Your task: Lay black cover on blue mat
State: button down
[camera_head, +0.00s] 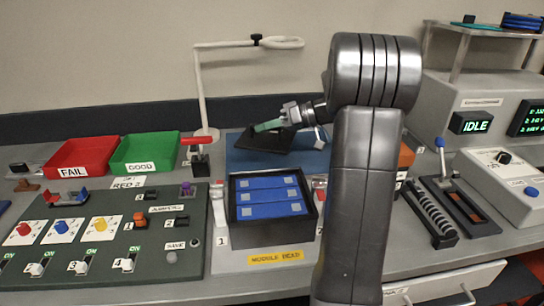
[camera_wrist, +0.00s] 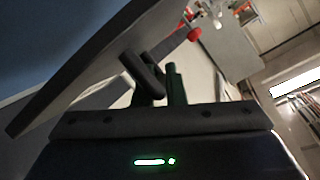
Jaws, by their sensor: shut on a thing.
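The black cover (camera_head: 258,141) is a dark flat panel at the blue mat, toward its left part. In the wrist view the cover (camera_wrist: 85,75) looks tilted across the upper left, with a dark handle on it. My gripper (camera_head: 270,126) is shut on the cover, and its fingers (camera_wrist: 160,82) are at the handle. The blue mat (camera_head: 316,162) lies on the bench behind the module box, and blue surface (camera_wrist: 30,40) shows past the cover in the wrist view. I cannot tell whether the cover's lower edge touches the mat.
The open black module box (camera_head: 234,208) with blue modules stands in front of the mat. A red-handled clamp (camera_head: 199,160) stands left of the mat. Red (camera_head: 80,146) and green (camera_head: 135,165) trays are further left. My arm hides the mat's right side.

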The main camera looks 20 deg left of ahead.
jog(key=shift+f, duration=3.6)
jog(key=shift+f+b, duration=0.2)
jog(key=shift+b, duration=0.2)
jog(key=c, duration=1.5)
grip_release()
jog(key=shift+r, duration=0.1)
jog(key=shift+r+p, duration=0.2)
jog(key=shift+p, duration=0.1)
jog(key=v, duration=1.2)
jog(key=shift+f, duration=0.1)
